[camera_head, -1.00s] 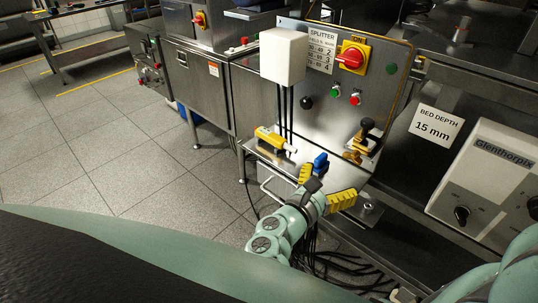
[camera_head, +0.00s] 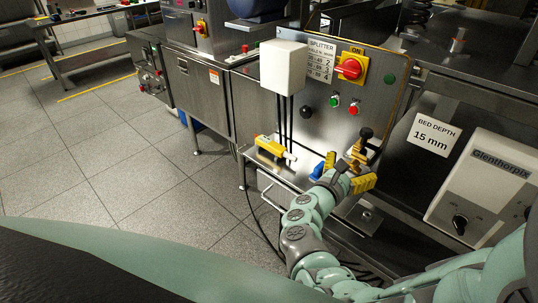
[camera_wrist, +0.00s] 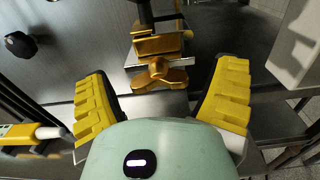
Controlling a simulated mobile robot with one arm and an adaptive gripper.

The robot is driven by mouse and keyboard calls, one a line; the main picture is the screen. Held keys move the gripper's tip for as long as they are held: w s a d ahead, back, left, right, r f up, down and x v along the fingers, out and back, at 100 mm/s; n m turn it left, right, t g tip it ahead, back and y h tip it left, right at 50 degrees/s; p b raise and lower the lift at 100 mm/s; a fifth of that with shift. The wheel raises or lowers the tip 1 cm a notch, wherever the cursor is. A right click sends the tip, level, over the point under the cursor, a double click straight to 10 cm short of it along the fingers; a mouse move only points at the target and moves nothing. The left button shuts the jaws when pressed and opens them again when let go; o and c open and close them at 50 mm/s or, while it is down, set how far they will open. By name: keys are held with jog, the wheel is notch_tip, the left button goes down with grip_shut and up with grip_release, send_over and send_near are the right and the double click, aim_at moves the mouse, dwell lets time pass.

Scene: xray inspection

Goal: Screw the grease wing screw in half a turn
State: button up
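The grease wing screw (camera_wrist: 158,77) is brass with two wings. It sits at the near end of a brass block (camera_wrist: 160,45) on the steel panel. In the head view the brass fitting (camera_head: 358,150), with a black knob on top, is partly hidden by my gripper (camera_head: 347,173). In the wrist view my gripper (camera_wrist: 161,73) is open, with yellow ribbed fingers spread wide to the left and right of the wing screw. There is a clear gap on both sides and neither finger touches it. Nothing is held.
A yellow tool with a white tip (camera_head: 272,146) lies on the ledge to the left. A blue object (camera_head: 318,171) is beside my gripper. A white box (camera_head: 284,67) with hanging cables, a red switch (camera_head: 349,69) and buttons are on the panel. A white control box (camera_head: 487,187) stands right.

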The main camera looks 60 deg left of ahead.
jog(key=c, duration=1.2)
jog(key=shift+o, duration=0.2)
jog(key=shift+s+f+m+b, duration=0.1)
jog(key=shift+m+b, duration=0.6)
jog(key=shift+m, duration=0.1)
jog(key=m+b, duration=0.3)
jog(key=m, duration=0.1)
jog(key=shift+f, duration=0.1)
jog(key=m+b, duration=0.6)
jog(key=shift+a+m, duration=0.1)
jog(key=shift+m, duration=0.3)
jog(key=m+b, duration=0.5)
jog(key=b, duration=0.1)
jog(key=shift+f+b, duration=0.1)
jog(key=shift+b, duration=0.25)
jog(key=m+b, duration=0.3)
jog(key=b, duration=0.1)
jog(key=shift+m, duration=0.4)
jog(key=shift+r+m+b, duration=0.25)
jog(key=shift+m+b, duration=0.85)
jog(key=shift+b, duration=0.15)
